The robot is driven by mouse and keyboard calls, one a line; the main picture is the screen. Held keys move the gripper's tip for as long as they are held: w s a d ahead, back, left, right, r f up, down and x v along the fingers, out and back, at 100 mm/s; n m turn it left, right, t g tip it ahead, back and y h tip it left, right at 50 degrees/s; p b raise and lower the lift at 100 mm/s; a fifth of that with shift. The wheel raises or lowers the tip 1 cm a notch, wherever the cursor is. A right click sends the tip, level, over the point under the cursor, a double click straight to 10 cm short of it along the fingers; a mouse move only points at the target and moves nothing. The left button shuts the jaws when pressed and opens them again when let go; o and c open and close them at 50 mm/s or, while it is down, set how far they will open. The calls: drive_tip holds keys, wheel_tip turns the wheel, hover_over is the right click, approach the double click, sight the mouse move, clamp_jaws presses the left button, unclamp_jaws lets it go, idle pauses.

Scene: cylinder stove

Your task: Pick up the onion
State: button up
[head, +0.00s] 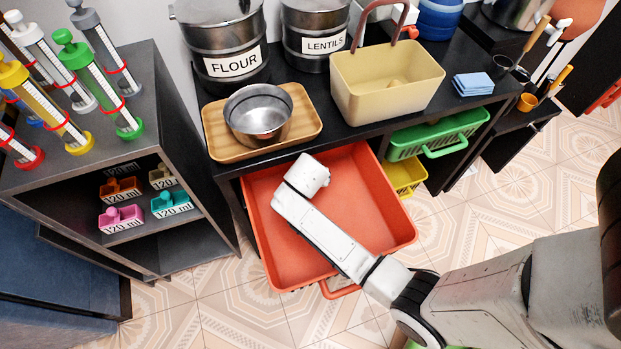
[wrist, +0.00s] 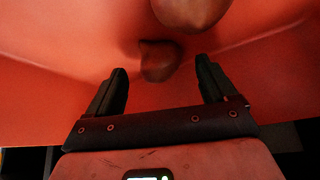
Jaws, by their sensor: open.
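My gripper (wrist: 162,70) is open in the wrist view, with its two dark fingers spread inside the orange-red drawer (head: 391,203). A small round brown thing (wrist: 159,60), which looks like the onion, shows between and just beyond the fingertips, not gripped. A second, larger rounded brown thing (wrist: 190,10) is cut off at the top edge of the wrist view; I cannot tell for sure which of the two is the onion. In the head view my arm reaches down into the pulled-out drawer and hides the gripper and both brown things.
On the black counter above stand a steel bowl (head: 258,113) on a wooden tray (head: 219,142), a cream basket (head: 352,91) and pots labelled flour (head: 232,65) and lentils (head: 324,45). Green (head: 407,147) and yellow (head: 405,177) drawers are to the right. A dark shelf (head: 178,120) is left.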

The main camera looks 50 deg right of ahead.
drive_tip(key=shift+x, duration=0.95)
drive_tip(key=c, duration=1.3)
drive_tip(key=shift+s+a+r, duration=0.2)
drive_tip(key=shift+s+r, duration=0.1)
drive_tip(key=shift+r, duration=0.15)
drive_tip(key=s+a+r+p, duration=0.3)
drive_tip(key=s+a+r, duration=0.4)
drive_tip(key=s, duration=0.4)
drive_tip(key=shift+a, duration=0.25)
drive_tip(key=shift+r, duration=0.15)
